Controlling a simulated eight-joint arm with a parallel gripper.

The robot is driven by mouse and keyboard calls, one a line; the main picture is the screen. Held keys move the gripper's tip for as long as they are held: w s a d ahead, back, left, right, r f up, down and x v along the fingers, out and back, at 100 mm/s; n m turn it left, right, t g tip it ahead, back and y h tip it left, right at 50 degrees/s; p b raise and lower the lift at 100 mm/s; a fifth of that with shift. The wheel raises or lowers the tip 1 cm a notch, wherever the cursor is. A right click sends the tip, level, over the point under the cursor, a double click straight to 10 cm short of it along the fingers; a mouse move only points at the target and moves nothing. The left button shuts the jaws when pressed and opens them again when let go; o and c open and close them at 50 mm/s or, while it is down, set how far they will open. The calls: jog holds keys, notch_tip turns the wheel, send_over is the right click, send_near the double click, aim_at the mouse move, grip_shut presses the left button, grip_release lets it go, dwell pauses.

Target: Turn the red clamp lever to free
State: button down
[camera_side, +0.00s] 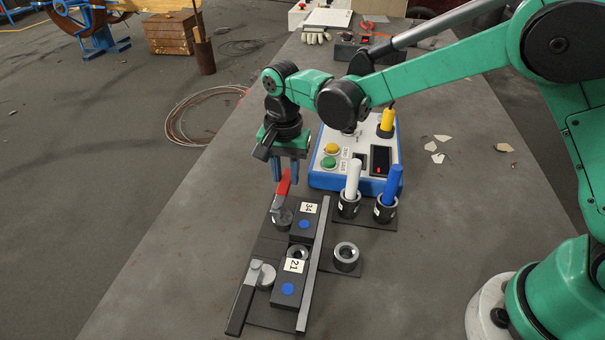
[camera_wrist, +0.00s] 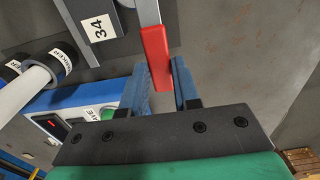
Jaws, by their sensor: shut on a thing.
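The red clamp lever (camera_side: 284,186) rises from a round grey pivot (camera_side: 282,218) at the upper left of the dark fixture (camera_side: 262,247) and leans slightly right. My gripper (camera_side: 286,179) points down over it, its blue fingers shut on the red handle. In the wrist view the red lever (camera_wrist: 155,55) lies between the two fingers of my gripper (camera_wrist: 160,68), its pale shaft running up out of the frame. The block marked 34 (camera_side: 309,208) stands just right of the pivot.
A second clamp with a dark handle (camera_side: 240,309) is by the block marked 21 (camera_side: 293,266). A control box (camera_side: 330,178) with buttons stands behind. White (camera_side: 352,177) and blue (camera_side: 393,181) markers stand in holders at right. The table left of the fixture is clear.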

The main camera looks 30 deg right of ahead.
jog(key=shift+w+a+n, duration=0.2)
jog(key=shift+n, duration=0.2)
jog(key=n, duration=0.1)
jog(key=w+a+n, duration=0.1)
jog(key=n, duration=0.1)
jog(key=shift+a, duration=0.3)
jog(key=n, duration=0.1)
jog(key=a+n, duration=0.1)
jog(key=n, duration=0.1)
jog(key=a+n, duration=0.1)
jog(key=shift+w+a+n, duration=0.2)
jog(key=shift+w+n, duration=0.05)
jog(key=shift+n, duration=0.05)
jog(key=n, duration=0.1)
jog(key=a+n, duration=0.1)
jog(key=n, duration=0.1)
jog(key=a+n, duration=0.1)
jog(key=shift+s+a+n, duration=0.2)
jog(key=shift+a+n, duration=0.05)
jog(key=shift+n, duration=0.05)
jog(key=shift+s+a+n, duration=0.4)
jog(key=shift+a+n, duration=0.15)
jog(key=shift+n, duration=0.7)
jog(key=shift+s+a+n, duration=0.35)
jog(key=shift+a+n, duration=0.2)
jog(key=shift+n, duration=0.7)
jog(key=c, duration=0.6)
grip_release()
jog(key=shift+c, duration=0.2)
